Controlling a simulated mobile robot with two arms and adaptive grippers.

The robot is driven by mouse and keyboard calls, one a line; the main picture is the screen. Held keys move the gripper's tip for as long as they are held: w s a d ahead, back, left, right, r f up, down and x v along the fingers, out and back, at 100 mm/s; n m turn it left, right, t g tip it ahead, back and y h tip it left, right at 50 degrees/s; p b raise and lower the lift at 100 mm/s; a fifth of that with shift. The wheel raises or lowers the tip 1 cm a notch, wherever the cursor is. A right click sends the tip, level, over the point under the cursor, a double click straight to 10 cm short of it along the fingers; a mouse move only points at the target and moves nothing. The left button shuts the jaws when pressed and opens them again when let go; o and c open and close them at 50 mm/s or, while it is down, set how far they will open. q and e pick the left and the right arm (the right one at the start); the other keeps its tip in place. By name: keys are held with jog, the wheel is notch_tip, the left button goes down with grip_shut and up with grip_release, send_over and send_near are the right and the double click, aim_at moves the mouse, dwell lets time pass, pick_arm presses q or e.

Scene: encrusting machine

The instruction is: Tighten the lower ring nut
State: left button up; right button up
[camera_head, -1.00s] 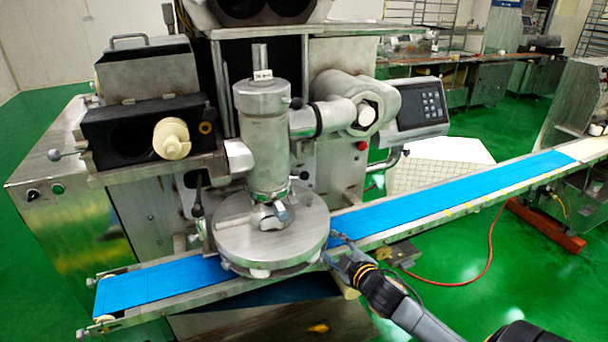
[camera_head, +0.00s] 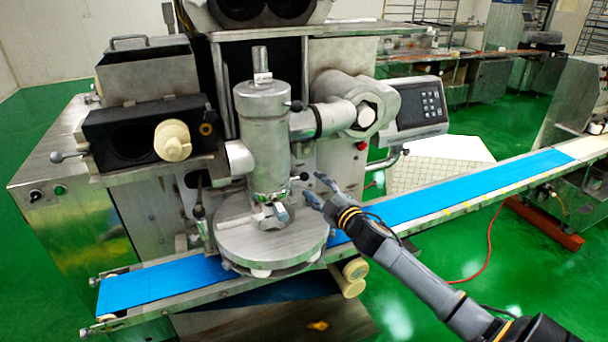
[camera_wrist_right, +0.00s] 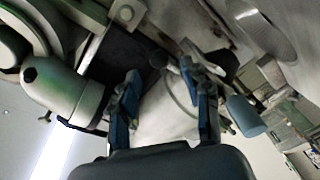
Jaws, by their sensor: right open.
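The grey metal vertical cylinder (camera_head: 262,130) stands above a round steel plate (camera_head: 285,246). The lower ring nut (camera_head: 268,193) appears as the band at the cylinder's bottom end, with a small dark-knobbed handle (camera_head: 301,177) on its right. My right gripper (camera_head: 314,188) is open just right of this handle, fingers pointing at the cylinder. In the right wrist view the open fingers (camera_wrist_right: 165,100) show with a pale rounded metal surface between and beyond them and a dark knob (camera_wrist_right: 158,58) ahead. I cannot tell whether the fingers touch the handle. My left gripper is out of view.
A blue conveyor belt (camera_head: 470,187) runs under the plate from lower left to upper right. A horizontal metal arm (camera_head: 318,119) joins the cylinder to the machine. A control panel (camera_head: 421,104) stands to the right. Open green floor lies at front right.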

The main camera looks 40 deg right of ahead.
aim_at(306, 179)
jog(key=w, duration=0.4)
jog(key=w+p, duration=0.1)
jog(key=w, duration=0.1)
jog(key=shift+w+d, duration=0.15)
jog(key=shift+d, duration=0.1)
grip_shut()
